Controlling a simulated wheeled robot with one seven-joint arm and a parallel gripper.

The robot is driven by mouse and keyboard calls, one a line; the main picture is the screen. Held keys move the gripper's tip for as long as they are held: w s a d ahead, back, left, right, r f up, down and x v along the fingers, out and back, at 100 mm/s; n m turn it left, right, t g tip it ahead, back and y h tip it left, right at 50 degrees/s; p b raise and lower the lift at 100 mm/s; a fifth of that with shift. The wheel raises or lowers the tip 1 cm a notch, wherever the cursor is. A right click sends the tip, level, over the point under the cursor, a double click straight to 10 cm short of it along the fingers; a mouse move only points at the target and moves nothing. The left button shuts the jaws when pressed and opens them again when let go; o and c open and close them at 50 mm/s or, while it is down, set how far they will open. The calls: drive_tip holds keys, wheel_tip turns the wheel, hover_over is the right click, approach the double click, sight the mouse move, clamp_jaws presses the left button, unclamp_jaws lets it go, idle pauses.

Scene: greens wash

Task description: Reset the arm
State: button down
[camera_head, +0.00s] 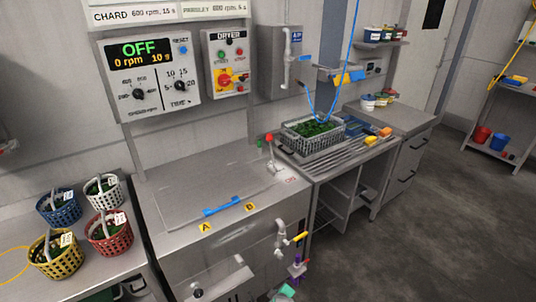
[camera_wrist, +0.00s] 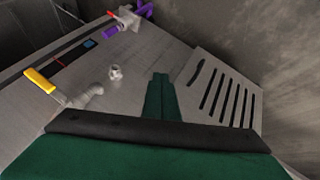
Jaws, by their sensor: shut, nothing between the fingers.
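My gripper (camera_wrist: 160,92) shows in the wrist view as dark green fingers pressed together, with nothing between them. The fingers point at the steel front of the washer, between a small round fitting and a slotted steel panel (camera_wrist: 222,92). I cannot tell whether they touch anything. In the head view, a small green piece (camera_head: 286,291) at the bottom edge may be part of my gripper; most of my arm is out of view.
The wrist view shows a yellow-handled tap (camera_wrist: 40,80) and a purple-handled valve (camera_wrist: 124,22) close by. In the head view, the washer (camera_head: 180,190) has a closed lid with a blue handle (camera_head: 221,206). Several baskets stand at left. Open floor (camera_head: 430,230) lies right.

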drive_tip(key=s+a+r+m+t, duration=0.1)
drive_tip(key=s+a+r+m, duration=0.1)
drive_tip(key=s, duration=0.7)
drive_tip(key=s+a+r+m+t, duration=0.1)
drive_tip(key=s+a+m+t, duration=0.1)
drive_tip(key=s, duration=0.8)
drive_tip(key=s+a+r+m+t, duration=0.1)
drive_tip(key=s+a+r+m, duration=0.1)
drive_tip(key=s, duration=0.7)
drive_tip(key=s+d+r+m+t, duration=0.1)
drive_tip(key=s+r+m+t, duration=0.1)
drive_tip(key=s+r, duration=0.7)
drive_tip(key=s+r+m+t, duration=0.1)
drive_tip(key=s+r+t, duration=0.1)
drive_tip(key=s+r, duration=0.8)
wheel_tip(320, 180, up, 9)
drive_tip(key=shift+s+d+f+m+h, duration=0.15)
drive_tip(key=shift+d+m+h, duration=0.15)
drive_tip(key=shift+d+m, duration=0.1)
